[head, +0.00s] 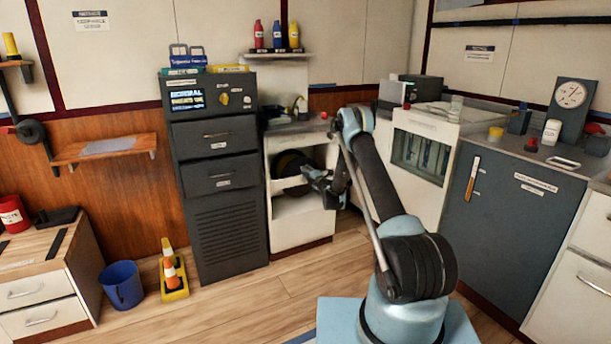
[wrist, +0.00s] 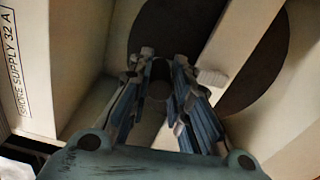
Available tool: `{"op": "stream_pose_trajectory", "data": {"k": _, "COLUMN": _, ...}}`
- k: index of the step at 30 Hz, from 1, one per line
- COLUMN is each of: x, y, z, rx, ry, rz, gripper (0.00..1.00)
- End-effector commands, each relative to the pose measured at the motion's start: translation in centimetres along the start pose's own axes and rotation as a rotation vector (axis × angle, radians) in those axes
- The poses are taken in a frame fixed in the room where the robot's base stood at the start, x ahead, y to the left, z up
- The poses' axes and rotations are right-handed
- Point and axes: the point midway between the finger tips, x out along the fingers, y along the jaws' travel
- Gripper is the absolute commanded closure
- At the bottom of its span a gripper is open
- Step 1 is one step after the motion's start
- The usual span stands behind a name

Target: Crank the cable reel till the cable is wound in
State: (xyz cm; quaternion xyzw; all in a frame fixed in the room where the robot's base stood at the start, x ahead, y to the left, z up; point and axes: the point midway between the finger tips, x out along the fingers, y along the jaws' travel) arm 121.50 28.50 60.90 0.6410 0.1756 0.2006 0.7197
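The cable reel is a dark round drum (head: 290,163) set in the open bay of a cream cabinet. In the wrist view its dark disc (wrist: 180,30) fills the upper part, crossed by a pale diagonal bar (wrist: 238,45). My gripper (head: 318,177) is at the right side of the bay, in front of the reel. In the wrist view the fingers of my gripper (wrist: 163,70) lean inward on both sides of a dark grey, round crank knob (wrist: 158,88) and appear closed on it. The cable itself is not clearly visible.
A label reading "SHORE SUPPLY 32 A" (wrist: 12,62) is on the panel at left in the wrist view. A dark drawer cabinet (head: 218,180) stands left of the bay. A traffic cone (head: 170,272) and blue bucket (head: 122,285) stand on the floor.

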Motion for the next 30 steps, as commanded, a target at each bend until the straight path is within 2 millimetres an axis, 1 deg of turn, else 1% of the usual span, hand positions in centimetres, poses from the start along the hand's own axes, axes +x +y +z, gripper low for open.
{"op": "stream_pose_trajectory", "data": {"k": 1, "x": -0.2, "y": -0.2, "z": 0.2, "rx": -0.002, "ry": -0.004, "rz": -0.001, "gripper": 0.71}}
{"op": "stream_pose_trajectory", "data": {"k": 2, "x": -0.1, "y": -0.2, "z": 0.2, "rx": -0.002, "ry": -0.003, "rz": -0.001, "gripper": 0.64}}
{"op": "stream_pose_trajectory", "data": {"k": 3, "x": -0.1, "y": -0.1, "z": 0.2, "rx": -0.001, "ry": -0.003, "rz": -0.001, "gripper": 0.61}}
{"op": "stream_pose_trajectory", "data": {"k": 12, "x": -0.1, "y": 0.0, "z": 0.0, "rx": -0.001, "ry": -0.001, "rz": 0.000, "gripper": 0.61}}
{"op": "stream_pose_trajectory", "data": {"k": 16, "x": -0.7, "y": 0.0, "z": 0.0, "rx": -0.001, "ry": -0.001, "rz": 0.000, "gripper": 0.61}}
{"op": "stream_pose_trajectory", "data": {"k": 20, "x": -2.4, "y": 0.0, "z": 0.0, "rx": -0.001, "ry": -0.001, "rz": 0.000, "gripper": 0.61}}
{"op": "stream_pose_trajectory", "data": {"k": 30, "x": -8.8, "y": -0.1, "z": 0.1, "rx": -0.001, "ry": -0.002, "rz": 0.000, "gripper": 0.61}}
